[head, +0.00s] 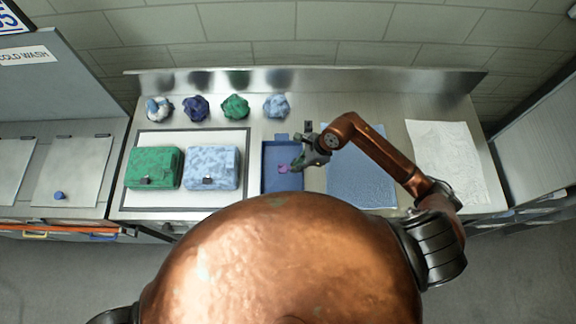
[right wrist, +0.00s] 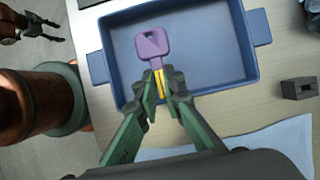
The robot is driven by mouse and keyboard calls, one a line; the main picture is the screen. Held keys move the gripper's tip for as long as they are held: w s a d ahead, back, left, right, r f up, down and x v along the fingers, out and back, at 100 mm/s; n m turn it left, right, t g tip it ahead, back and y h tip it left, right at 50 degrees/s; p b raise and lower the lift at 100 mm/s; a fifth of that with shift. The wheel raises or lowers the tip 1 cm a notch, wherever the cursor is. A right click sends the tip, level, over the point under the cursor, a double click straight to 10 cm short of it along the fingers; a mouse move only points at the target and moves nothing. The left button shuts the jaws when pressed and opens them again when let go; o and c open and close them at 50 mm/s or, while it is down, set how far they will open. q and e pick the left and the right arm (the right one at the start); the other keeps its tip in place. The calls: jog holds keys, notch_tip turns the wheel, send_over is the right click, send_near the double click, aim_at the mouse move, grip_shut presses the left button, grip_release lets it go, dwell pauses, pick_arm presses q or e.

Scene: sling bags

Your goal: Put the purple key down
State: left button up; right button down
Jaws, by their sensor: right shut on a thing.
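The purple key (right wrist: 150,46) has a purple head and a yellow shaft. My right gripper (right wrist: 163,92) is shut on the shaft, and the head sticks out beyond the fingertips. The key is over the blue tray (right wrist: 203,18); I cannot tell if it touches the tray floor. In the head view the key (head: 284,169) shows as a small purple patch, with my right gripper (head: 301,163) at the right side of the tray (head: 268,184). My left gripper (right wrist: 45,27) shows only in the right wrist view, with its fingers apart and empty.
A green bag (head: 151,160) and a light blue bag (head: 212,160) stand on a mat left of the tray. Several crumpled bundles lie behind them. A blue cloth (head: 360,185) and a white cloth (head: 445,150) lie to the right. A small dark block (right wrist: 299,88) sits beside the tray.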

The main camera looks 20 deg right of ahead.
send_over(289, 171)
notch_tip(289, 171, down, 5)
jog(key=shift+p, duration=0.45)
notch_tip(289, 171, down, 3)
jog(key=shift+w+p, duration=0.1)
jog(key=shift+p, duration=0.55)
jog(key=shift+f, duration=0.2)
jog(key=shift+f, duration=0.15)
